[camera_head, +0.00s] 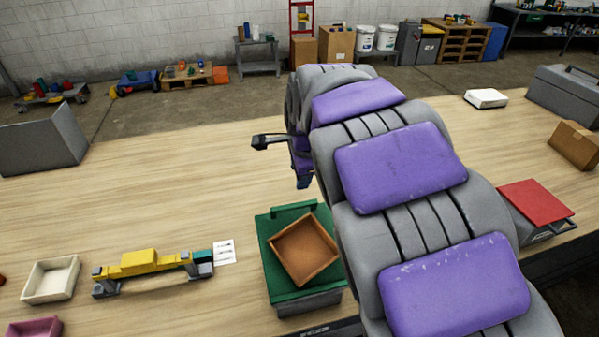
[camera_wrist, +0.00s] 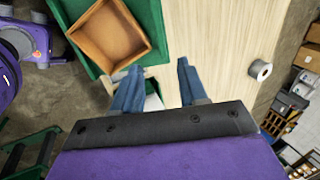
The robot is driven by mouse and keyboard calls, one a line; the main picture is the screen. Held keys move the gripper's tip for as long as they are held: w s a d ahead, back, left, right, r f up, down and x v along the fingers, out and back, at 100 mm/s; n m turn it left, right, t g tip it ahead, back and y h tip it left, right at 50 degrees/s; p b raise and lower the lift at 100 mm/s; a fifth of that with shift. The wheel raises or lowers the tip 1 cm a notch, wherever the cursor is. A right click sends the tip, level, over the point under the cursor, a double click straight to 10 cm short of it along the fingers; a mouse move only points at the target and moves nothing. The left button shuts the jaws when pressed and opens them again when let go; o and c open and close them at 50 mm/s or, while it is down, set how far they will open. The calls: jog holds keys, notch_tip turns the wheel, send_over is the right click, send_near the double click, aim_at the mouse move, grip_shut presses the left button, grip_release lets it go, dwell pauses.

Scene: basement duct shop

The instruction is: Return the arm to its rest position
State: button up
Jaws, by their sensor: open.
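My arm, grey with purple pads, reaches forward over the wooden workbench (camera_head: 200,200) in the head view. My gripper (camera_wrist: 158,72) shows in the wrist view with its two blue fingers apart. Nothing is between the fingers; the bench top and part of a white item lie beyond them. In the head view the gripper end is mostly hidden by the arm. An orange-brown open tray (camera_head: 305,249) sits askew on a green-topped box (camera_head: 268,232), left of my arm. The tray also shows in the wrist view (camera_wrist: 108,38), beside the left finger.
A yellow and grey tool (camera_head: 145,262), a cream tray (camera_head: 52,279) and a pink tray (camera_head: 35,327) lie on the left. A red-topped box (camera_head: 535,200), a cardboard box (camera_head: 575,146) and a grey toolbox (camera_head: 563,92) stand on the right. The bench middle-left is clear.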

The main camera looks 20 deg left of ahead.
jog(key=s+d+f+n+g+h, duration=0.1)
jog(key=s+d+n, duration=0.1)
jog(key=s+d, duration=0.6)
jog(key=s+d+f+n+g+h, duration=0.15)
jog(key=s+d, duration=0.25)
jog(key=d, duration=0.8)
jog(key=s+d+f+n+g, duration=0.1)
jog(key=s+d+f+n, duration=0.1)
jog(key=s, duration=0.5)
jog(key=s+d+f+n+g, duration=0.1)
jog(key=s+d+f+n, duration=0.1)
jog(key=s, duration=0.5)
jog(key=s+d+f+n+g, duration=0.1)
jog(key=s+d+f+n, duration=0.1)
jog(key=s+d+n, duration=0.2)
jog(key=s+d, duration=0.2)
jog(key=s, duration=0.2)
